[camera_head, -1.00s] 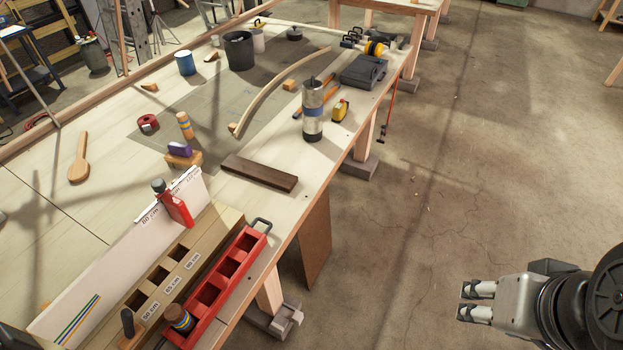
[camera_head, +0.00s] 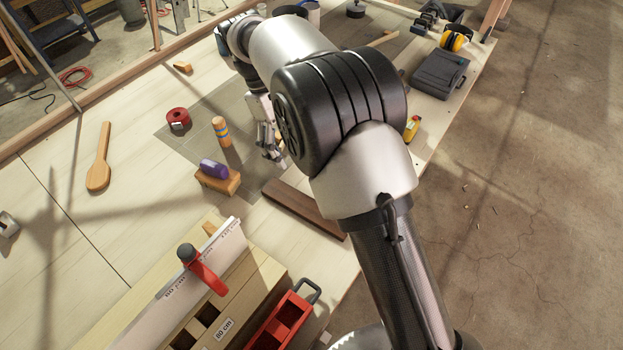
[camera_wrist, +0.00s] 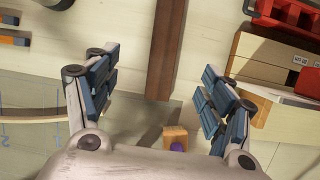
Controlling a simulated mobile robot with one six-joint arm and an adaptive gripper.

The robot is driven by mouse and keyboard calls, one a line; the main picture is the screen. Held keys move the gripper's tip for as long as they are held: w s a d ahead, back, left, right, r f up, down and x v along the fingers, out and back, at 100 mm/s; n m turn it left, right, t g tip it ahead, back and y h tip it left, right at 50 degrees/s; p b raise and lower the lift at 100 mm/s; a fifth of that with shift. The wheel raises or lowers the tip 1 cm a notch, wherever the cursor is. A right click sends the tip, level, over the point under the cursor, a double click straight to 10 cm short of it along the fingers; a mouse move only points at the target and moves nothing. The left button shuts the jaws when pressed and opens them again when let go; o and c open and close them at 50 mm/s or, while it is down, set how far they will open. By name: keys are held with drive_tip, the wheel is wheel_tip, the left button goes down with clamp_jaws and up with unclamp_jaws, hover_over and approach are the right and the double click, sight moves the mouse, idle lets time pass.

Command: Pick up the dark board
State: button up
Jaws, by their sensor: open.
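The dark board (camera_head: 301,207) is a flat brown plank lying on the workbench, partly hidden by my arm at its right end. In the wrist view the dark board (camera_wrist: 166,45) runs from the top edge down between my fingers, with its near end in front of the gripper. My gripper (camera_head: 272,150) is above the bench, just beyond the board's left end. It also shows in the wrist view (camera_wrist: 150,95), with its two blue-padded fingers wide apart. It is open and empty, and the board appears below it.
A wooden block with a purple piece (camera_head: 217,178) stands left of the board, with a striped peg (camera_head: 221,131) behind it. A white panel with a red clamp (camera_head: 204,270) and a red tray (camera_head: 285,320) are in front. A dark case (camera_head: 440,73) lies back right.

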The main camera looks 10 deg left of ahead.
wheel_tip(320, 180, down, 4)
drive_tip(key=a, duration=0.2)
drive_tip(key=b, duration=0.4)
hover_over(306, 206)
drive_tip(key=w+a, duration=0.1)
drive_tip(key=a, duration=0.1)
drive_tip(key=shift+n, duration=0.4)
wheel_tip(306, 206, down, 10)
drive_tip(key=shift+h, duration=0.3)
drive_tip(key=shift+a+b+x, duration=0.15)
drive_tip(key=shift+b+x, duration=0.25)
drive_tip(key=shift+x, duration=1)
drive_tip(key=shift+a+b+x, duration=0.1)
drive_tip(key=shift+b+x, duration=0.3)
drive_tip(key=shift+x, duration=1)
drive_tip(key=shift+c, duration=0.2)
drive_tip(key=c, duration=1.2)
